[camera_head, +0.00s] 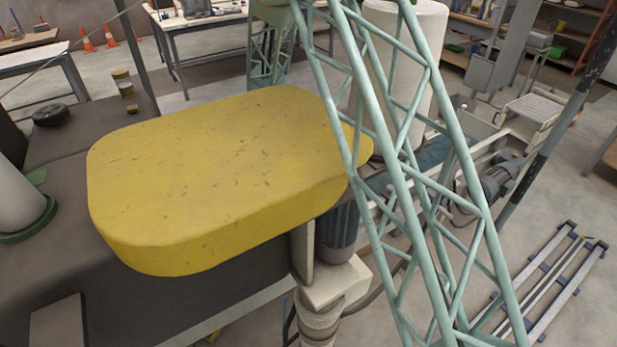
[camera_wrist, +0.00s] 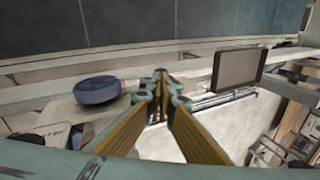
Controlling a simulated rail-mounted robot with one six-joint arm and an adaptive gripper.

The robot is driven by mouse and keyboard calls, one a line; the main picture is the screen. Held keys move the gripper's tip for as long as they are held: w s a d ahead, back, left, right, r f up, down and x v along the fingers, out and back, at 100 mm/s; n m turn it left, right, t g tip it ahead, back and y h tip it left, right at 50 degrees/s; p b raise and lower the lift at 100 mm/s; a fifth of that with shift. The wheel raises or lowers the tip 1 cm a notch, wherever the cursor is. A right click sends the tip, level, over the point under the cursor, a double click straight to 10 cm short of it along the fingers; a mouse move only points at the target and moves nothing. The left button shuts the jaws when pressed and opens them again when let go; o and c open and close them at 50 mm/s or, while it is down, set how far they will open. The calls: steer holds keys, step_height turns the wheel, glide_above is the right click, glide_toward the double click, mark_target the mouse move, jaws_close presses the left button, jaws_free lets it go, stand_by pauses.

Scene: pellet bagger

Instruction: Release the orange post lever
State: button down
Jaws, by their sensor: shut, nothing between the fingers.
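I cannot make out the orange post lever in either view. In the wrist view my gripper (camera_wrist: 160,82) points away from the camera, its two long fingers with tan inner faces meeting at the tips. It is shut and holds nothing. The tips lie over a pale rail (camera_wrist: 40,97), between a blue round knob (camera_wrist: 97,88) on the left and a dark rectangular panel (camera_wrist: 239,69) on the right. A tiny reddish spot shows just beside the tips, too small to identify. I cannot tell whether the tips touch anything. My gripper is not visible in the head view.
In the head view a large yellow rounded block (camera_head: 220,165) fills the left middle. A white cylinder (camera_head: 425,60) stands behind a pale green lattice. A table (camera_head: 215,20) and orange cones (camera_head: 87,42) are at the back. Metal rails (camera_head: 555,280) lie on the right floor.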

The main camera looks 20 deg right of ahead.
steer(key=shift+d+r+p, duration=0.15)
steer(key=shift+r+p, duration=0.05)
steer(key=shift+p, duration=0.2)
steer(key=p, duration=0.1)
steer(key=d+p, duration=0.1)
steer(key=p, duration=0.2)
steer(key=shift+w+d+r, duration=0.25)
steer(key=shift+d, duration=0.1)
steer(key=w+d+f+p, duration=0.2)
steer(key=d+p, duration=0.4)
steer(key=p, duration=0.3)
steer(key=shift+d+f+p, duration=0.15)
steer(key=shift+f+p, duration=0.15)
steer(key=shift+f, duration=0.05)
steer(key=shift+s+d+f, duration=0.1)
steer(key=shift+f, duration=0.05)
steer(key=shift+d, duration=0.15)
stand_by(0.4)
